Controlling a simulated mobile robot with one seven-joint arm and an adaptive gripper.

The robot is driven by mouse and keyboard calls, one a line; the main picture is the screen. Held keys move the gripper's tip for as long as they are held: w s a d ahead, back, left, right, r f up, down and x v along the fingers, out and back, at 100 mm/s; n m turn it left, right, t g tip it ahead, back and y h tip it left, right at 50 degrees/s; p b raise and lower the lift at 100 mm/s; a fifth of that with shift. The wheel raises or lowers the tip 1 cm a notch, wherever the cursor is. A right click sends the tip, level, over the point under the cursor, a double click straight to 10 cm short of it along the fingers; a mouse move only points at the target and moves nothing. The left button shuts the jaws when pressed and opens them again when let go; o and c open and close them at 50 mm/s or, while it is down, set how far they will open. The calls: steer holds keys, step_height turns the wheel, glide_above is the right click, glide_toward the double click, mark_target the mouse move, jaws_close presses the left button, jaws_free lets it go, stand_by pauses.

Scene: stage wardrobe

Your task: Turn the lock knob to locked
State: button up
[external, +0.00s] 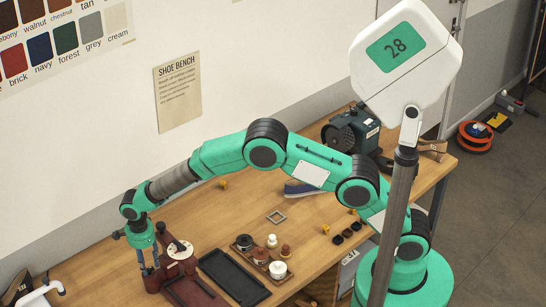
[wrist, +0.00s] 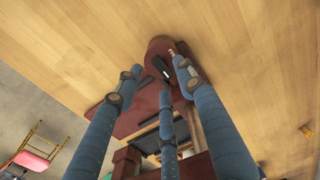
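A dark red bench fixture (external: 176,270) stands at the left end of the bench. On top it bears a pale round dial (external: 187,254) with a black handle (external: 175,242). My gripper (external: 149,272) points down at the fixture's left side, left of the dial. In the wrist view my gripper (wrist: 158,72) shows blue fingers spread apart, with nothing seen held. Beyond the fingertips is a rounded dark red part of the fixture (wrist: 157,46) with a small black piece (wrist: 161,68). I cannot tell whether this black piece is the lock knob, or whether a finger touches it.
A black tray (external: 234,277) lies right of the fixture. Beside it a wooden tray (external: 262,273) holds small jars. A dark green machine (external: 352,131) stands at the bench's far end. The wood behind the fixture is mostly clear.

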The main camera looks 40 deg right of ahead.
mark_target(149, 269)
step_height(149, 269, up, 10)
steer(key=shift+f, duration=0.2)
stand_by(0.7)
